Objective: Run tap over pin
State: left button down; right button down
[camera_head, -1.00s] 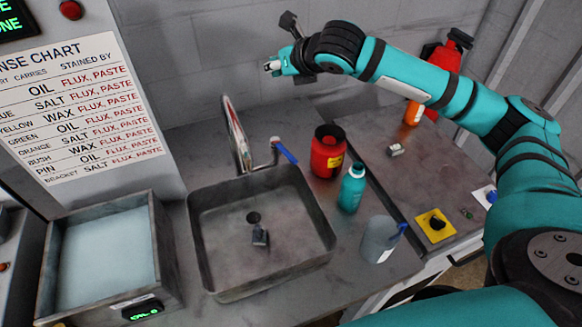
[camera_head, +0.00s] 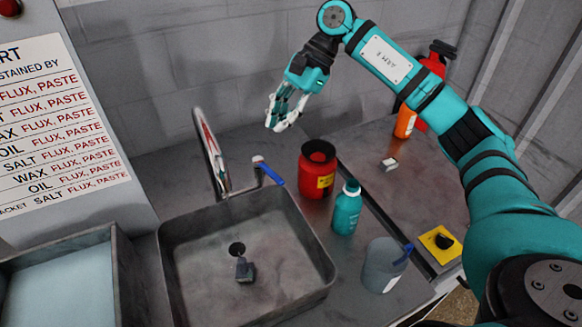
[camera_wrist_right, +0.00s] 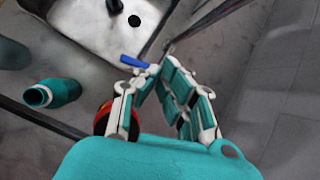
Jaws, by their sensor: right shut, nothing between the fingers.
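The chrome tap (camera_head: 211,155) rises behind the sink (camera_head: 172,272), with a blue lever (camera_head: 269,172) at its right side. No water stream shows. A small dark grey piece, seemingly the pin (camera_head: 244,270), lies in the basin beside the drain; it is partly cut off in the wrist view (camera_wrist_right: 114,6). My right gripper (camera_head: 275,125) is shut and empty, pointing down above and behind the blue lever. In the right wrist view its fingertips (camera_wrist_right: 149,72) appear close to the lever (camera_wrist_right: 133,61), but the gap is unclear. My left gripper is out of view.
A red canister (camera_head: 316,170), teal bottle (camera_head: 346,208) and grey jug (camera_head: 383,265) stand right of the sink. A tub of pale liquid (camera_head: 50,290) is at the left. An orange bottle (camera_head: 404,122) and small grey block (camera_head: 389,164) are on the right counter.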

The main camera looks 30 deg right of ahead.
aim_at(270, 173)
jog(key=s+d+f+m+g+h, duration=0.1)
jog(key=d+f+h, duration=0.1)
jog(key=d, duration=0.2)
jog(key=d+p+x, duration=0.1)
jog(key=p+x, duration=0.1)
jog(key=x, duration=0.8)
jog(key=shift+s+f+p, duration=0.15)
jog(key=shift+f+p, duration=0.05)
jog(key=shift+p, duration=0.1)
jog(key=shift+d, duration=0.15)
jog(key=shift+s+a+m+t+b, duration=0.3)
jog(key=shift+s+a+m+b, duration=0.3)
jog(key=shift+a+m+b, duration=0.5)
jog(key=shift+d+n, duration=0.15)
jog(key=shift+n, duration=0.15)
jog(key=shift+d, duration=0.15)
